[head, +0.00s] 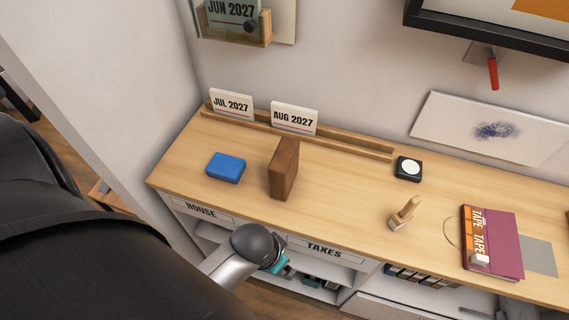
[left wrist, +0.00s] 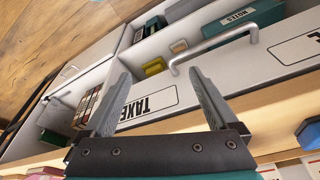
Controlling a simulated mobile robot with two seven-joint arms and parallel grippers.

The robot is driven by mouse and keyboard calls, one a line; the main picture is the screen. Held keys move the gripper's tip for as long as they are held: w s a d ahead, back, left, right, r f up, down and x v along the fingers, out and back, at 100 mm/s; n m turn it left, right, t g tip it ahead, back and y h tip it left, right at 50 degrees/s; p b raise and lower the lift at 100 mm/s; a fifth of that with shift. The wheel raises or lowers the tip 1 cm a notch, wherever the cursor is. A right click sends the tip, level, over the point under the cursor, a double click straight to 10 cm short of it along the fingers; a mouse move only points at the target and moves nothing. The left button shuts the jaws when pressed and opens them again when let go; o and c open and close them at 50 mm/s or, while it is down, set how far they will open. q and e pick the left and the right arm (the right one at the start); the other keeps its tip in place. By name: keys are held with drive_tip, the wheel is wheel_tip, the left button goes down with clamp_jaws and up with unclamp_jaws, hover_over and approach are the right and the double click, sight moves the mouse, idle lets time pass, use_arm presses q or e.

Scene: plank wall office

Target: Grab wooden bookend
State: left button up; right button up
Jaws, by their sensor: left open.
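The wooden bookend (head: 284,168) is a dark brown block standing upright on the light wood desktop (head: 335,205), left of the middle. My left gripper (head: 279,266) is in front of the desk, lower than the top, near the TAXES label. The bookend is behind and above it, apart from it. In the left wrist view my left gripper (left wrist: 158,98) has its two fingers spread with nothing held, facing the shelf front and the TAXES label (left wrist: 149,104). I cannot make out the bookend in that view.
A blue block (head: 226,168) lies left of the bookend. A wooden rail (head: 352,144) with date cards (head: 294,118) runs behind it. A wooden stamp (head: 404,213), a black-and-white square item (head: 408,168) and a maroon book (head: 500,240) are to the right.

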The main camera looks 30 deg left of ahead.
use_arm(q)
drive_tip(key=w+d+r+h+p, duration=0.1)
drive_tip(key=w+d+r, duration=0.15)
drive_tip(key=r, duration=0.55)
drive_tip(key=w+d+r+h+p, duration=0.1)
drive_tip(key=w+d+r, duration=0.15)
drive_tip(key=r, duration=0.45)
drive_tip(key=n+g+y, duration=0.2)
drive_tip(key=n+g, duration=0.1)
drive_tip(key=n, duration=0.2)
approach(283, 153)
wheel_tip(283, 153, down, 8)
drive_tip(key=shift+d+r+b, duration=0.15)
drive_tip(key=shift+r+b, duration=0.05)
drive_tip(key=shift+b, duration=1.05)
wheel_tip(283, 153, down, 6)
drive_tip(key=shift+w+d+r+b, duration=0.1)
drive_tip(key=shift+r+b, duration=0.05)
drive_tip(key=shift+b, duration=0.5)
clamp_jaws()
drive_tip(key=shift+w+r, duration=0.1)
drive_tip(key=shift+r, duration=0.05)
